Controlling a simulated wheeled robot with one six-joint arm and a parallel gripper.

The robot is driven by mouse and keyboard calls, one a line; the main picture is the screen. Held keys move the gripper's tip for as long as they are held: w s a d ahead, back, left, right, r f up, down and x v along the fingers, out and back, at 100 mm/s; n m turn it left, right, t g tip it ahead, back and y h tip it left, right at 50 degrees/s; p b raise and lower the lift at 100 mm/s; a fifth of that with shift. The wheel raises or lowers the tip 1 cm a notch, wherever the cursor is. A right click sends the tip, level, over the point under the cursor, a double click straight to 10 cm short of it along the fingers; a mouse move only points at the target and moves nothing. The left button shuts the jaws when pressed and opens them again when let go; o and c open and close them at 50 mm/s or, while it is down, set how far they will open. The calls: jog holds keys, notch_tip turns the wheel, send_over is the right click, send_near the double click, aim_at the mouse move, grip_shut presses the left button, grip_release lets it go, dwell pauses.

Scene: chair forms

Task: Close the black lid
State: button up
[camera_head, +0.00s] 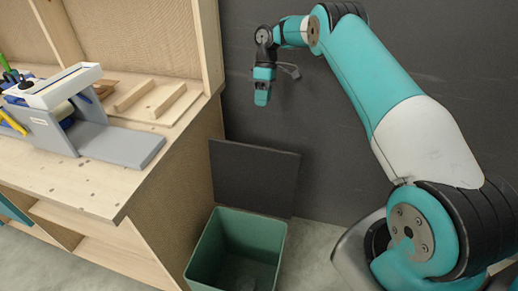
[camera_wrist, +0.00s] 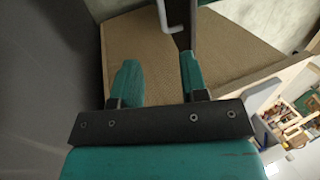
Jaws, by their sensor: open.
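The black lid (camera_head: 254,178) stands raised, nearly upright, behind the open green bin (camera_head: 235,252), close to the dark wall. The bin stands on the floor beside the workbench, and the part of its inside that shows looks empty. My gripper (camera_head: 262,97) hangs above the lid, apart from it, in front of the dark wall. In the wrist view its two teal fingers (camera_wrist: 160,80) are apart with nothing between them. I cannot make out the lid for certain in the wrist view.
The dark wall (camera_head: 330,150) closes off the back. Some grey floor (camera_head: 315,250) is free right of the bin.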

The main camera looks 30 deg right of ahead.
jog(key=b+x, duration=0.6)
jog(key=x, duration=0.9)
jog(key=shift+s+a+f, duration=0.2)
jog(key=shift+a+f, duration=0.05)
jog(key=shift+f, duration=0.1)
grip_shut()
